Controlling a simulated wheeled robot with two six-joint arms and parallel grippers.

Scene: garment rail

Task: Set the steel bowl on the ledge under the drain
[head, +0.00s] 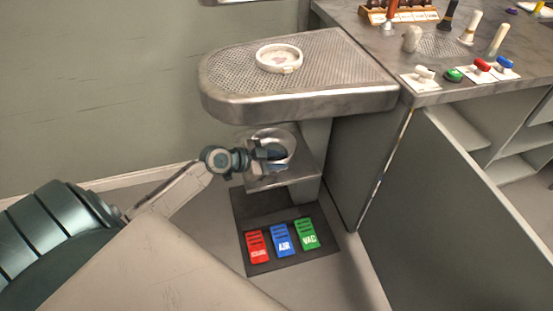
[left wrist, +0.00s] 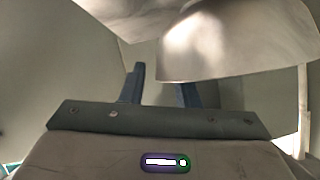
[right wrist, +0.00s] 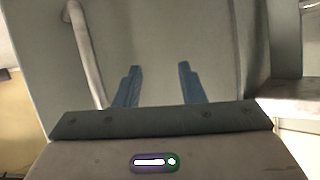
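The steel bowl (head: 284,137) is at the grey ledge (head: 306,171) below the perforated worktop; I cannot tell whether its base fully touches the ledge. The round white drain fitting (head: 279,58) sits on the worktop above. My left gripper (head: 277,153) is at the bowl's near side, its dark fingers overlapping the bowl. In the left wrist view the bowl (left wrist: 235,45) fills the upper right and hides the tip of one finger. The fingers of the left gripper (left wrist: 162,75) stand apart. My right gripper (right wrist: 160,68) is open and empty, away from the bowl.
Red, blue and green pedals (head: 281,240) lie on a dark floor mat below the ledge. The worktop's thick rim (head: 300,104) overhangs the bowl closely. A counter (head: 365,50) with brushes and coloured knobs stands right, above open shelves (head: 460,130).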

